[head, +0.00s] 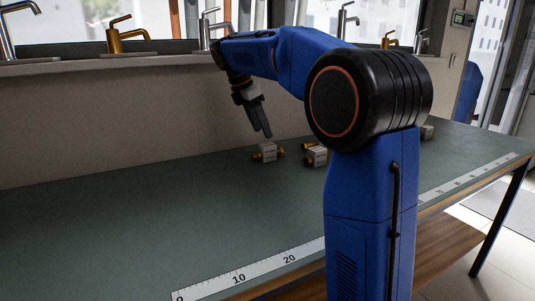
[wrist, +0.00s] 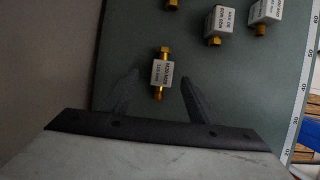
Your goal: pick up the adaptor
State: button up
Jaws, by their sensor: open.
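A small white block with brass threaded ends, probably the adaptor (wrist: 163,74), lies on the bench; its label is too small to read surely. In the wrist view it shows between and beyond the two fingertips of my gripper (wrist: 160,76). In the head view the same fitting (head: 267,152) is on the bench just below my gripper (head: 265,134), which points down and is open and empty. The fingers appear above the fitting, apart from it.
Similar labelled brass fittings lie to the right, one near (head: 316,157) and one farther off (head: 427,132). The wrist view shows others (wrist: 217,22) (wrist: 265,12). A ruler strip (head: 265,266) runs along the bench's front edge. The bench's left part is clear. Taps (head: 128,40) stand on the ledge behind.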

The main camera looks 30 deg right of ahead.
aim_at(267, 144)
jog(key=x, duration=0.2)
jog(key=shift+d+f, duration=0.1)
jog(key=shift+f, duration=0.15)
jog(key=shift+s+a+x, duration=0.15)
jog(key=shift+x, duration=1.2)
jog(key=shift+s+a+x, duration=0.1)
jog(key=shift+a+x, duration=0.05)
jog(key=shift+x, duration=1.2)
jog(key=c, duration=1.2)
